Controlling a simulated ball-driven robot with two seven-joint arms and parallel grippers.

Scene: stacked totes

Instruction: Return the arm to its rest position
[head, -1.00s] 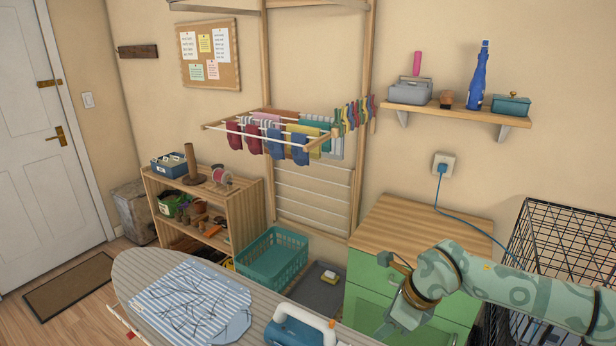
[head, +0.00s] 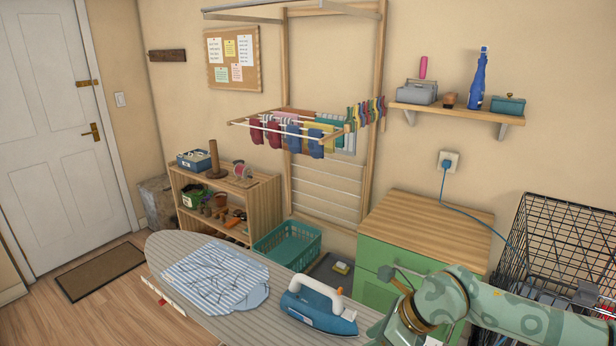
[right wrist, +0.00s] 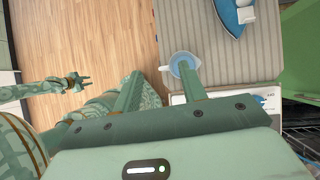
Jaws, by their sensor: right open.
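My right arm (head: 500,308) reaches in from the lower right of the head view, in front of the green cabinet. Its fingertips are cut off or hidden there. In the right wrist view my right gripper (right wrist: 160,70) is open, its two fingers wide apart with nothing held. Behind the right finger is a small jug with bluish contents (right wrist: 180,64), near the ironing board's edge; I cannot tell whether they touch. My left gripper (right wrist: 80,82) shows small at the left of the right wrist view, fingers apart and empty, over the wooden floor.
The ironing board (head: 225,318) crosses the lower head view, bearing a striped shirt (head: 215,277) and a blue iron (head: 318,308). A green cabinet (head: 395,262) and a wire crate (head: 565,255) stand at right. A white device with a dial (right wrist: 240,101) is beside the gripper.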

